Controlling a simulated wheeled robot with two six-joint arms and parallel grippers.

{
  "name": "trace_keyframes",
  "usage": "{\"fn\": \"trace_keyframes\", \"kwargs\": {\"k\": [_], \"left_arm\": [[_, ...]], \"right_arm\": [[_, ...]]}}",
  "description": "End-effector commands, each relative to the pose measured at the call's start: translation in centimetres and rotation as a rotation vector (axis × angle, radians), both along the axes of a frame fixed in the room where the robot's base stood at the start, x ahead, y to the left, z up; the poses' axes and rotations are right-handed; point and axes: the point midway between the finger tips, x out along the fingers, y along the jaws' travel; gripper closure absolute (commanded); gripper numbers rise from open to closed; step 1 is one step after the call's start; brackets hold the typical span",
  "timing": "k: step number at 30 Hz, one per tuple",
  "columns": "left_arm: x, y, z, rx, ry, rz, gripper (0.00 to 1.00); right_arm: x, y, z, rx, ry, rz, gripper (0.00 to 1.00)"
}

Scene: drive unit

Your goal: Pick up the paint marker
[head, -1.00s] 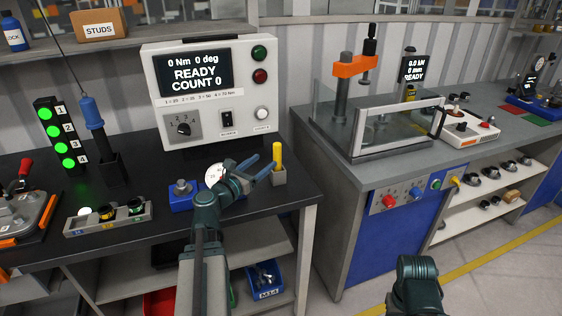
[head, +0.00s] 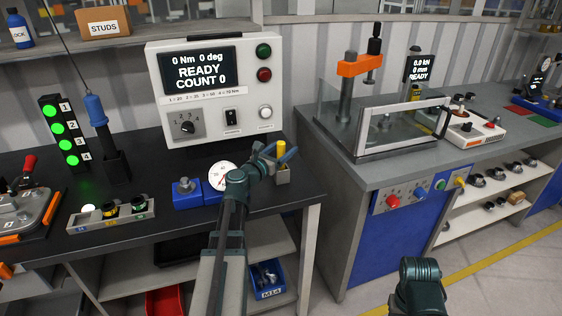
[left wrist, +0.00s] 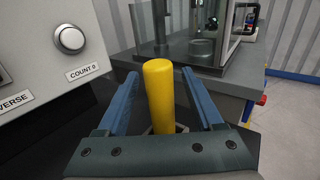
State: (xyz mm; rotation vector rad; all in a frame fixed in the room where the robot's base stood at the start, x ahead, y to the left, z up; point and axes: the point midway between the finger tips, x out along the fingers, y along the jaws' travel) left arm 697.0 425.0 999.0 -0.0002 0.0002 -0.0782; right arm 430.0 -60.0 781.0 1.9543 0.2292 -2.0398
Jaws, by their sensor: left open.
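The paint marker (head: 281,150) is a yellow upright cylinder in a small grey holder (head: 283,174) near the right end of the black bench. My left gripper (head: 279,154) is open at the marker, partly covering it in the head view. In the left wrist view the yellow marker (left wrist: 160,95) stands between the two blue fingers (left wrist: 160,100), with a visible gap to each side.
A white controller box (head: 214,90) stands just behind and left of the marker. A dial gauge (head: 222,176) and a blue block (head: 187,193) sit left of it. A grey press bench (head: 372,172) stands to the right across a gap.

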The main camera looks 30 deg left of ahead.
Motion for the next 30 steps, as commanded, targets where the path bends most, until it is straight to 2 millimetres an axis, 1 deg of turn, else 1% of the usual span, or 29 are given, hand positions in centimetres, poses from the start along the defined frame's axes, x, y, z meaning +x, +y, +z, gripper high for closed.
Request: {"fn": "trace_keyframes", "kwargs": {"k": [1, 3, 9, 10, 14, 15, 17, 18, 20, 21, 30], "left_arm": [[1.05, -0.02, 0.04, 0.000, 0.000, -0.003, 0.32], [1.58, -0.11, 0.03, -0.001, 0.001, -0.003, 0.32], [1.55, -0.17, 0.04, -0.001, 0.001, -0.001, 0.32], [1.54, -0.17, 0.04, -0.001, 0.001, -0.001, 0.34], [1.54, -0.16, 0.04, -0.001, 0.001, -0.001, 0.57], [1.53, -0.17, 0.04, -0.001, 0.001, -0.001, 0.64], [1.53, -0.17, 0.04, -0.001, 0.001, -0.001, 0.75], [1.52, -0.16, 0.04, -0.001, 0.001, -0.001, 0.82], [1.52, -0.16, 0.04, -0.001, 0.001, -0.001, 0.93], [1.52, -0.16, 0.04, -0.001, 0.001, -0.001, 1.00], [1.53, -0.16, 0.08, -0.001, 0.001, -0.001, 1.00]], "right_arm": [[0.00, 0.00, 0.05, 0.000, 0.000, 0.000, 0.50], [0.00, 0.01, 0.05, 0.000, 0.000, 0.000, 0.50], [0.00, 0.01, 0.05, 0.000, 0.000, 0.000, 0.50], [0.00, 0.00, 0.05, 0.000, 0.000, 0.000, 0.50], [0.00, 0.00, 0.05, 0.000, 0.000, 0.000, 0.50], [0.00, 0.01, 0.05, 0.000, 0.000, 0.000, 0.50], [0.00, 0.01, 0.05, 0.000, 0.000, 0.000, 0.50], [0.00, 0.00, 0.05, 0.000, 0.000, 0.000, 0.50], [0.00, 0.00, 0.05, 0.000, 0.000, 0.000, 0.50], [0.00, 0.00, 0.05, 0.000, 0.000, 0.000, 0.50], [0.00, 0.00, 0.10, 0.000, 0.000, 0.000, 0.50]]}}
